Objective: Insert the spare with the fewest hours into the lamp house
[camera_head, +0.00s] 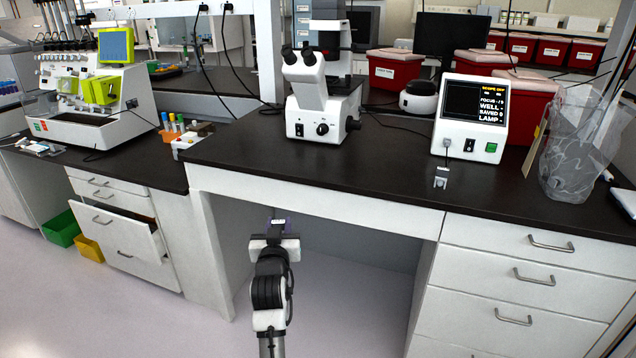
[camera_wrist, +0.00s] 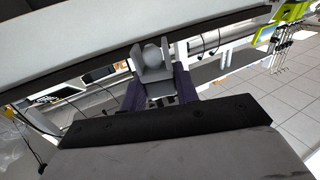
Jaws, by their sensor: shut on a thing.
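My gripper (camera_head: 277,226) is in front of the bench's front edge, over the open knee space. In the wrist view its purple fingers (camera_wrist: 158,92) are shut on a small grey lamp spare (camera_wrist: 140,71) with a round bulb (camera_wrist: 152,55) in an open-sided holder. No hours label is readable on it. Another small grey-white piece (camera_head: 441,178), which looks like a similar spare, stands on the bench in front of the control box. The white microscope (camera_head: 318,112) stands on the bench, upper centre. I cannot clearly pick out the lamp house opening.
The control box (camera_head: 475,117) has a screen reading SCOPE OFF and LAMP -. A clear bag (camera_head: 575,160) stands at the right. Red bins (camera_head: 396,70) stand behind. The black bench top (camera_head: 350,160) is clear before the microscope. A drawer (camera_head: 122,222) is partly open at left.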

